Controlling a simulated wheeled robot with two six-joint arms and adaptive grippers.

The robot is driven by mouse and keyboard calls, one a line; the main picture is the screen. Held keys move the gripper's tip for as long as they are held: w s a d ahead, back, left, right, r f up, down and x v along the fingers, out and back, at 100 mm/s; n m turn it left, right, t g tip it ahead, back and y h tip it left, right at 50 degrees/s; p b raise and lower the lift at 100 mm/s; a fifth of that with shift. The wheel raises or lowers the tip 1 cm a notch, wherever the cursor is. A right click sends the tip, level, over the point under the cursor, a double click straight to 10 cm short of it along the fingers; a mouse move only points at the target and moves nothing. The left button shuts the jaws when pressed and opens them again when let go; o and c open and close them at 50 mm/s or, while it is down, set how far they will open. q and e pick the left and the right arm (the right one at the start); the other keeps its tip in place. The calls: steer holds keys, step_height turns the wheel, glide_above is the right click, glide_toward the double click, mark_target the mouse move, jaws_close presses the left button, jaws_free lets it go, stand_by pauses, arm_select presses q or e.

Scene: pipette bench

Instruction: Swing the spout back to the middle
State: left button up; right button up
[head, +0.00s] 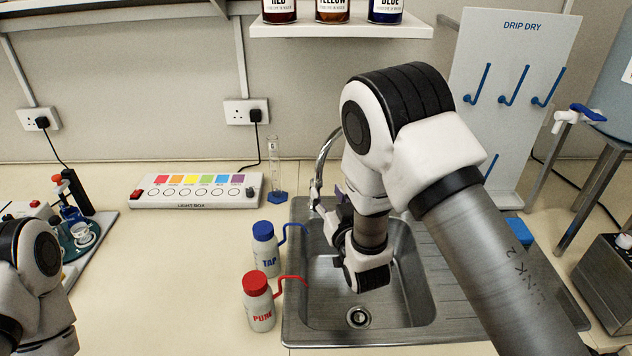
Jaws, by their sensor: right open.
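The curved metal spout (323,152) arches down at the back left of the steel sink (408,300). Its lower end hangs by the sink's left back corner, left of the bowl's middle. The tap's base is hidden behind my right arm. My right gripper (328,207) is open, close to the spout's lower end. I cannot tell whether it touches the spout, and part of it is hidden by my own wrist. My left gripper is out of view; only part of my left arm shows at the lower left edge.
A blue-capped TAP bottle (266,252) and a red-capped PURE bottle (259,305) stand left of the sink. A measuring cylinder (275,165) and light box (197,190) stand behind. A DRIP DRY rack (515,70) stands at right.

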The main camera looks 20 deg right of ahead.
mark_target(320, 179)
steer(key=w+p, duration=0.2)
steer(key=w, duration=0.5)
steer(key=shift+w+p, duration=0.3)
steer(key=shift+p, duration=0.1)
jaws_close()
